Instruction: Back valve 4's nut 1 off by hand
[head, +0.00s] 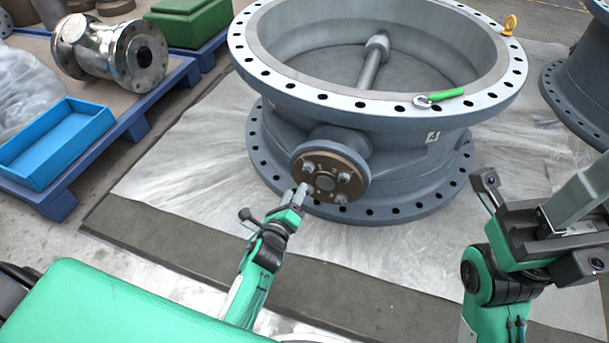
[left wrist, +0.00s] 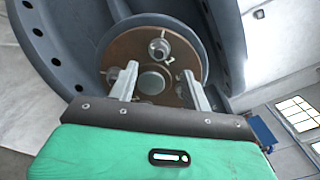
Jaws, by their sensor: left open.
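The large grey valve body (head: 300,118) stands on the sheet with its round opening facing up. On its near side a round brown plate (head: 325,160) carries several bolts with nuts, such as the upper nut (head: 308,167) and the right nut (head: 343,178). My left gripper (head: 300,193) is at the lower left of this plate. In the left wrist view its two fingers (left wrist: 162,88) are open and spread in front of the plate. The central boss (left wrist: 152,83) shows between them, and one nut (left wrist: 158,48) shows beyond. Which nut is nut 1 cannot be told. My right gripper (head: 560,215) is away at the right.
A green-handled tool (head: 446,95) lies on the valve's top flange (head: 340,100). A blue tray (head: 58,143) and a metal pipe fitting (head: 112,52) sit on a blue pallet at left. Another grey valve (head: 590,80) stands at the far right. The sheet (head: 170,190) left of the valve is clear.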

